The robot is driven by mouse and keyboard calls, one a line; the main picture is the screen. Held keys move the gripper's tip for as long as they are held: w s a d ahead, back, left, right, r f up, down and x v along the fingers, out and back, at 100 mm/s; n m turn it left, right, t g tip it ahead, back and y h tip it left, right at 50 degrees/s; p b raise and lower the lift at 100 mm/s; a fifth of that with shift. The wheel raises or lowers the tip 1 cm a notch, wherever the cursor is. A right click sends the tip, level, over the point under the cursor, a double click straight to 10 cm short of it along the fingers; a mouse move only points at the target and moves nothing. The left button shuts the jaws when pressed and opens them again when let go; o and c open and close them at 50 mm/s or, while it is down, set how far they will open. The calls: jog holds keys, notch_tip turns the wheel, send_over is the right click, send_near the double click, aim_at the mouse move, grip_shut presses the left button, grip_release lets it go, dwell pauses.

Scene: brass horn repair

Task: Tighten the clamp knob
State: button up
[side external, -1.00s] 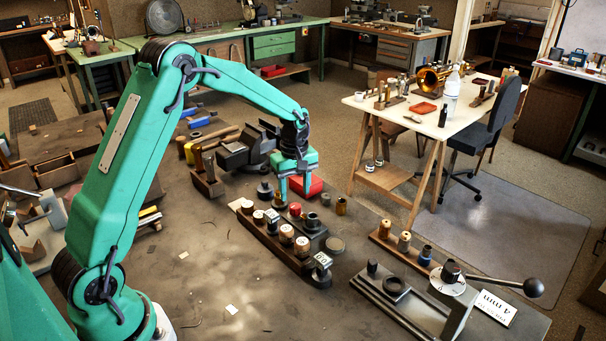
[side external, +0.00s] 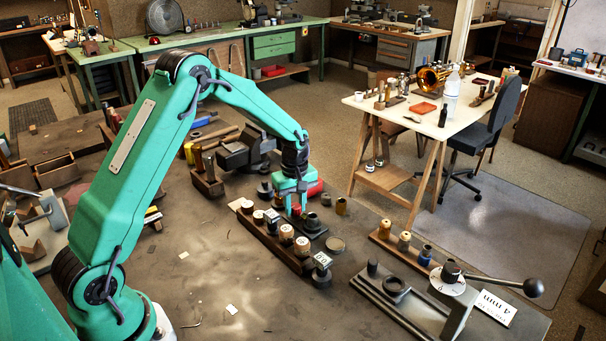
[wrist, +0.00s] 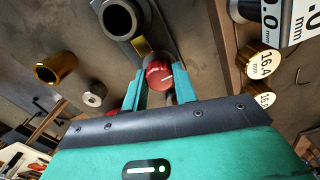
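A small round knob (wrist: 158,75) with a red top and white marks stands on a dark clamp fixture, seen in the wrist view. A dark hollow cylinder (wrist: 124,18) stands on the same fixture beyond it. My gripper (wrist: 160,72) points down with one green finger on each side of the knob. Both fingers appear to touch its sides.
A wooden rack (side external: 275,243) with several round-topped pieces stands close in front of my gripper. A lever fixture (side external: 400,300) stands at right. A brass cylinder (wrist: 55,67) lies nearby in the wrist view.

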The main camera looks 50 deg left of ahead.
jog(key=shift+c, duration=1)
jog(key=shift+m, duration=0.4)
jog(key=m, duration=0.3)
jog(key=shift+m, duration=1.7)
jog(key=shift+w, duration=0.1)
jog(key=o, duration=1)
